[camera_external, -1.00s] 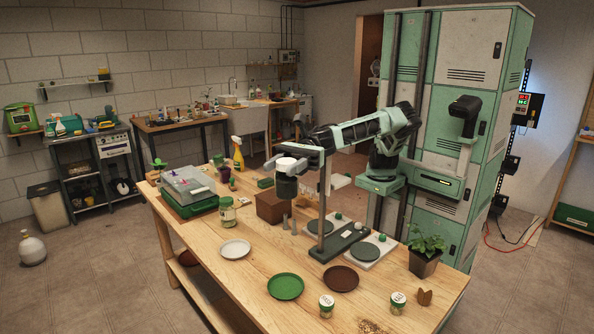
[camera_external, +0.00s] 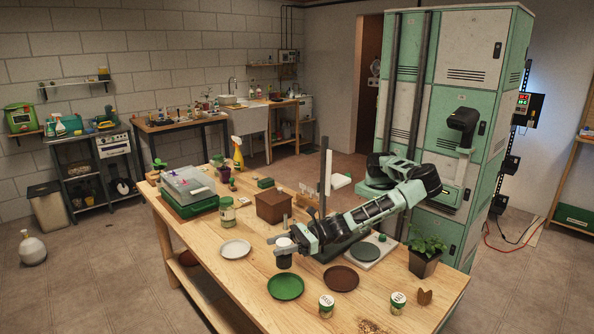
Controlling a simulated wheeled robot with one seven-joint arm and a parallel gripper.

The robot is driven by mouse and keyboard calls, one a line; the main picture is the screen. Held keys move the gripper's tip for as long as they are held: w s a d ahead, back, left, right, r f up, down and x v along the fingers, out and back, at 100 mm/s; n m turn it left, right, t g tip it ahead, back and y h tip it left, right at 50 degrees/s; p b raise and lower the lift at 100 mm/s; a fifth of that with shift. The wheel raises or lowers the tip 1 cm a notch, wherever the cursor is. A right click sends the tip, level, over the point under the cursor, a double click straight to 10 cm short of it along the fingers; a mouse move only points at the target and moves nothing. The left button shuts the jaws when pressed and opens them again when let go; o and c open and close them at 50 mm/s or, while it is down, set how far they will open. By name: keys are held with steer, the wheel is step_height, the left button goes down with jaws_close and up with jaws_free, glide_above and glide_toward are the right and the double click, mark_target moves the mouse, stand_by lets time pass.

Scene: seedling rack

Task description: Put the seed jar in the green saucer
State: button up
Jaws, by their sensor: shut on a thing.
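My gripper (camera_external: 283,246) is shut on a small dark jar with a white top (camera_external: 284,262), seemingly the seed jar, and holds it upright. The green saucer (camera_external: 286,287) lies flat near the table's front edge, empty. The jar's bottom shows just above the saucer's far rim in the picture. I cannot tell whether it hangs over the saucer or behind it, or how high it is. My fingers show only in part against the jar and wrist.
A white saucer (camera_external: 235,249) lies to the left and a brown saucer (camera_external: 341,279) to the right. Two labelled tins (camera_external: 326,307) (camera_external: 397,303) stand in front. A green-lidded jar (camera_external: 227,211), a brown box (camera_external: 273,207) and a potted plant (camera_external: 425,258) also stand on the table (camera_external: 225,278).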

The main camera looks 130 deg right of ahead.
step_height(320, 180, down, 9)
steer(key=shift+f+p, duration=0.2)
steer(key=shift+p, duration=0.1)
steer(key=shift+f, duration=0.2)
steer(key=o, duration=1.1)
steer(key=shift+r, duration=0.1)
steer(key=shift+r, duration=0.15)
steer(key=b+v, duration=0.1)
steer(key=v, duration=1.1)
